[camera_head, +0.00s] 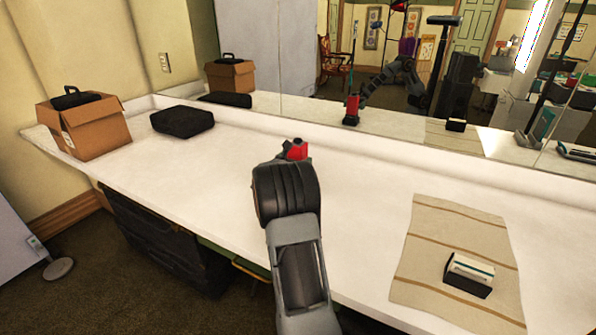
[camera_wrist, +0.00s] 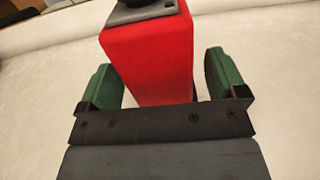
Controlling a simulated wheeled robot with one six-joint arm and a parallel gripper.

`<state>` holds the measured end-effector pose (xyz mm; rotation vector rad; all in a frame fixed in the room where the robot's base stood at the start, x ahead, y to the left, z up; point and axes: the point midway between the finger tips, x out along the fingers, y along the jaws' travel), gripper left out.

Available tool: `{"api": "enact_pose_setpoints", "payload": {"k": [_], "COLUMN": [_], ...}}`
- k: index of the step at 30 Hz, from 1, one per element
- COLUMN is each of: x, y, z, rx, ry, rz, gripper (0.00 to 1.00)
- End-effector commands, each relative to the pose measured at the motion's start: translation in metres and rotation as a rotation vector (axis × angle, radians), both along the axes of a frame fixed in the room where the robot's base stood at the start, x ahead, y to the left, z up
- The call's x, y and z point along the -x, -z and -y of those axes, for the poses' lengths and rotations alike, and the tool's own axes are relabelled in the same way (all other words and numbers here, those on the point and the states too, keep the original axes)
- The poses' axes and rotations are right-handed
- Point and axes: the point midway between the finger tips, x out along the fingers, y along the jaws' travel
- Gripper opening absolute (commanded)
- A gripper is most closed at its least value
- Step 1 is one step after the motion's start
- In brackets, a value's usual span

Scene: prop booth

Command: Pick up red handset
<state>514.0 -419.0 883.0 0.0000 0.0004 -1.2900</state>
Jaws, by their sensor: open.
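The red handset (camera_wrist: 148,55) stands upright on the white counter in the wrist view, a red block with a grey and black top cut off by the upper edge. In the head view only its upper part (camera_head: 297,150) shows beyond my arm, which hides the rest. My gripper (camera_wrist: 167,78) is open. Its green fingers are on either side of the handset, with a gap visible at the right finger and a narrower one at the left. The handset also shows as a reflection in the mirror behind the counter.
A cardboard box (camera_head: 92,130) with a black case on top and a flat black case (camera_head: 182,122) stand at the left of the counter (camera_head: 370,190). A striped cloth (camera_head: 455,235) bearing a small white and black item (camera_head: 469,274) lies at the right. A mirror backs the counter.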

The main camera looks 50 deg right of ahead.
Motion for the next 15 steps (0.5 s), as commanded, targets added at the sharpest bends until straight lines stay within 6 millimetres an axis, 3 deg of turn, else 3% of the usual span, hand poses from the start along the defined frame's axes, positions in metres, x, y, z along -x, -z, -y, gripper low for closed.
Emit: {"api": "enact_pose_setpoints", "payload": {"k": [6, 13, 15], "x": [-0.005, -0.006, -0.006], "y": [0.000, 0.000, 0.000], "z": [0.017, 0.018, 0.018], "rx": [0.000, 0.000, 0.000], "ry": [-0.001, -0.002, -0.002], "rz": [0.000, 0.000, 0.000], "gripper": [0.90, 0.90, 0.86]}}
